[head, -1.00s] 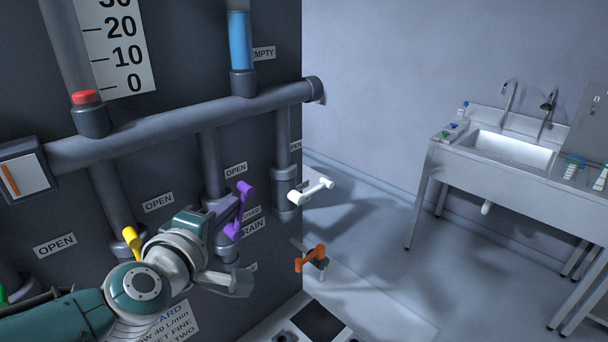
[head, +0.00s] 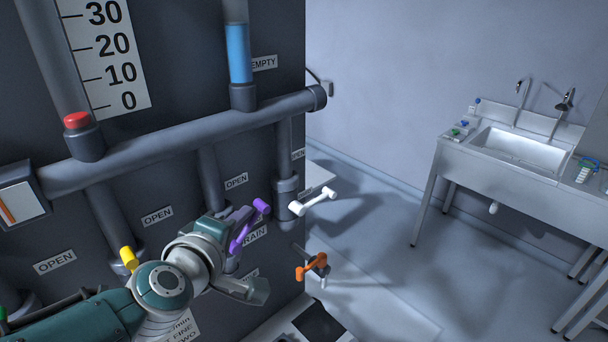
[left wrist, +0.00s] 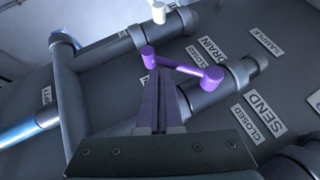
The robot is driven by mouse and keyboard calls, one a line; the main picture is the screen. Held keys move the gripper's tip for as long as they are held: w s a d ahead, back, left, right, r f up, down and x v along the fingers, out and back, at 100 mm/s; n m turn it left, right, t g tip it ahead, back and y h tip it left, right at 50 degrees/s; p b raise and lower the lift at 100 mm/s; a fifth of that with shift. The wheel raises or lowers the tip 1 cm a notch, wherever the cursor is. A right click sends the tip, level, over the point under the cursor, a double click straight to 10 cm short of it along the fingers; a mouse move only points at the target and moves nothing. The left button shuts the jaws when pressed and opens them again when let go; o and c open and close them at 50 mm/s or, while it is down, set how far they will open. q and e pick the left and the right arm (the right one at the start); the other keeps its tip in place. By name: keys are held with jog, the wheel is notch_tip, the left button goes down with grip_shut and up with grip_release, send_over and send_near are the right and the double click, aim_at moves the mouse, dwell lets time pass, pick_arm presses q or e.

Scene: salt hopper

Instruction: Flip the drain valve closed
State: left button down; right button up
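The drain valve's purple handle (head: 262,206) sticks out from its pipe beside the DRAIN label (head: 255,233). It slants, its upper end leaning right. In the left wrist view the handle (left wrist: 184,67) crosses just beyond and beside my fingertips. My left gripper (head: 238,217) is against or very close to the handle's left side; contact cannot be made out. Its fingers (left wrist: 161,75) look closed together with nothing between them. An OPEN label (head: 236,181) sits above; a CLOSED label (left wrist: 216,59) shows beside DRAIN in the wrist view. My right gripper is not in view.
A white handle (head: 315,201) and an orange handle (head: 312,266) stick out to the right. A yellow handle (head: 128,257) is left, close to my arm. A thick horizontal pipe (head: 180,135) runs above. A sink bench (head: 480,165) stands far right, with open floor between.

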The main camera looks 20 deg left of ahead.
aim_at(258, 210)
pick_arm(q)
jog(key=shift+w+d+f+b, duration=0.25)
jog(key=shift+w+f+b, duration=0.2)
jog(key=shift+w+b, duration=0.2)
jog(key=shift+w+d+f+b, duration=0.3)
jog(key=shift+w+f+b, duration=0.15)
jog(key=shift+w+b, duration=0.2)
jog(key=shift+w+d+f+b, duration=0.25)
jog(key=shift+w+f+b, duration=0.2)
jog(key=shift+w+b, duration=0.15)
jog(key=r+p, duration=0.3)
jog(key=a+r+p, duration=0.1)
jog(key=r, duration=0.1)
jog(key=shift+r+p, duration=0.15)
jog(key=shift+p, duration=0.15)
jog(key=s+d+r+p, duration=0.3)
jog(key=d+r+p, duration=0.2)
jog(key=p, duration=0.3)
jog(key=shift+r, duration=0.9)
